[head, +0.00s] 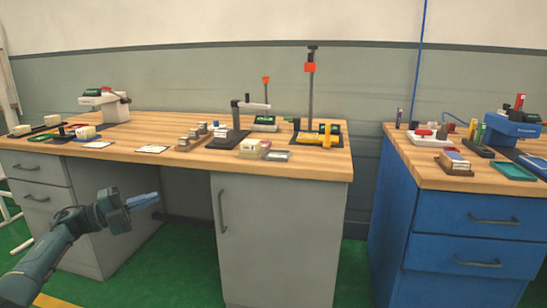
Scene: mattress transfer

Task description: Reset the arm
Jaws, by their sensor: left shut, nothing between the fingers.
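My left arm comes in from the lower left. My left gripper (143,201) has blue fingers, shut with nothing between them. It hangs in front of the wooden workbench (310,168), below the level of its top and before the open knee space. It touches nothing that I can see. My right arm and gripper are not in view.
Lab devices, racks and a stand with a tall post (310,90) stand on the workbench. A grey cabinet (270,235) and grey drawers (35,195) support it. A blue cabinet (455,240) stands at the right, past a gap. The green floor (180,270) is clear in front.

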